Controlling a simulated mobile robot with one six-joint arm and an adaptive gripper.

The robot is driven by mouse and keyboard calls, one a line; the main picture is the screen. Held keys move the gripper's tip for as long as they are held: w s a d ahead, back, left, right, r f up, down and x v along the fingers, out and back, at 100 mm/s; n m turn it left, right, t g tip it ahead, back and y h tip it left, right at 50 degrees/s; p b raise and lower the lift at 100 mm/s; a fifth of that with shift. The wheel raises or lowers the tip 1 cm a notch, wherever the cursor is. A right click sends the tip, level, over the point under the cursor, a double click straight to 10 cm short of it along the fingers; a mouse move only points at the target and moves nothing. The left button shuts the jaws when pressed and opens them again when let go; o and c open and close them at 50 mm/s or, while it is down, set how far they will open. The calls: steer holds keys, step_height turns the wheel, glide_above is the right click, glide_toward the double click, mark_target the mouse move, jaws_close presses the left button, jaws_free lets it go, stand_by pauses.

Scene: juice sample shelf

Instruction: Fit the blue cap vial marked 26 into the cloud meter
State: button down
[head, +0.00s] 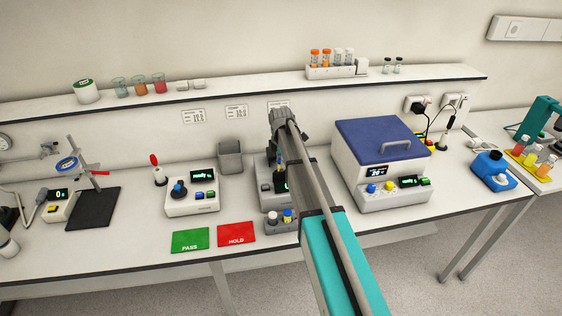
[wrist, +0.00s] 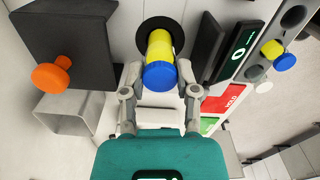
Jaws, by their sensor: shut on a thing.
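The vial with a blue cap and yellow body (wrist: 160,47) is between the fingers of my gripper (wrist: 158,72) in the wrist view. My gripper is shut on it near the cap. Its far end is at a round black opening (wrist: 157,24) in the grey cloud meter; I cannot tell how deep it reaches. No number is readable on the vial. In the head view the cloud meter (head: 266,199) is partly hidden by my arm, and my gripper (head: 279,160) is above it. The meter's display (wrist: 238,53) shows 0 in the wrist view.
A dark plate (wrist: 85,32) with an orange knob (wrist: 52,76) stands left of the opening. A small holder (head: 283,228) with capped vials is in front of the meter. Green PASS (head: 190,240) and red HOLD (head: 236,235) mats lie left. A blue-lidded machine (head: 385,150) stands right.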

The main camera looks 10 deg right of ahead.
steer(key=shift+f+b, duration=1.55)
stand_by(1.2)
steer(key=shift+c, duration=1.4)
jaws_free()
steer(key=shift+r, duration=0.2)
